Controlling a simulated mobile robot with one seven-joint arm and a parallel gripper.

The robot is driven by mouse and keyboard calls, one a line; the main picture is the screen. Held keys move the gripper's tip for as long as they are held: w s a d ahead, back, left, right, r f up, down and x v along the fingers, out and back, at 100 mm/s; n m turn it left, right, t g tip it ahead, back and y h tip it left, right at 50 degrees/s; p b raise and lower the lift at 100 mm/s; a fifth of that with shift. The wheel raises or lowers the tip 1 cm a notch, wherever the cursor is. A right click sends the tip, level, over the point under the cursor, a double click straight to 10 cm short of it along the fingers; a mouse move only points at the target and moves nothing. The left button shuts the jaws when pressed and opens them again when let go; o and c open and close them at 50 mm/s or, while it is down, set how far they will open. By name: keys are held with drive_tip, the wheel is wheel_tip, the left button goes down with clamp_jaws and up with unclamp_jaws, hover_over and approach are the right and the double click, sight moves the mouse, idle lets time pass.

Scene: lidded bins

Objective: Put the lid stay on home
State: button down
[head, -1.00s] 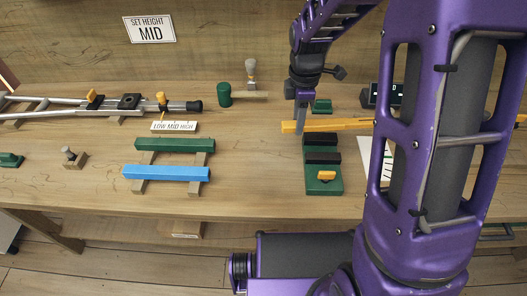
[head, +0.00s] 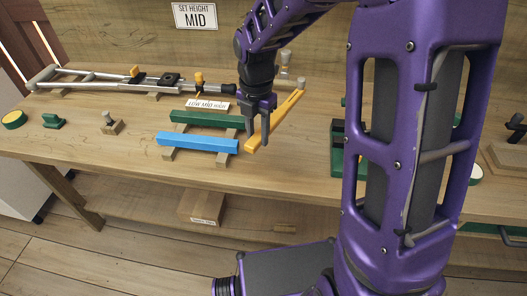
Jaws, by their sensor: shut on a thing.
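A long yellow bar (head: 286,107) is held by my gripper (head: 258,138), which is shut on it near its closer end. The bar runs diagonally, its far end away to the upper right. Its near end is close to the right end of a blue bar (head: 197,143). I cannot tell whether they touch. A green bar (head: 196,118) lies behind the blue one, both across two wooden supports (head: 221,158). No part is marked as a lid stay or as home, and no lidded bin shows.
A crutch (head: 105,77) with yellow clips lies at the back left, behind a LOW MID HIGH label (head: 207,104). A SET HEIGHT MID sign (head: 195,16) hangs on the wall. A green stand (head: 338,150) is partly hidden by my arm. The bench front is mostly clear.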

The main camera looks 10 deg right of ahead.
sight(258, 167)
wheel_tip(258, 167, down, 10)
drive_tip(key=shift+r+b, duration=0.25)
drive_tip(key=shift+b, duration=0.65)
drive_tip(key=shift+f, duration=0.1)
drive_tip(key=c, duration=0.5)
unclamp_jaws()
wheel_tip(258, 167, up, 12)
drive_tip(key=shift+r+p, duration=0.1)
drive_tip(key=shift+p, duration=1.15)
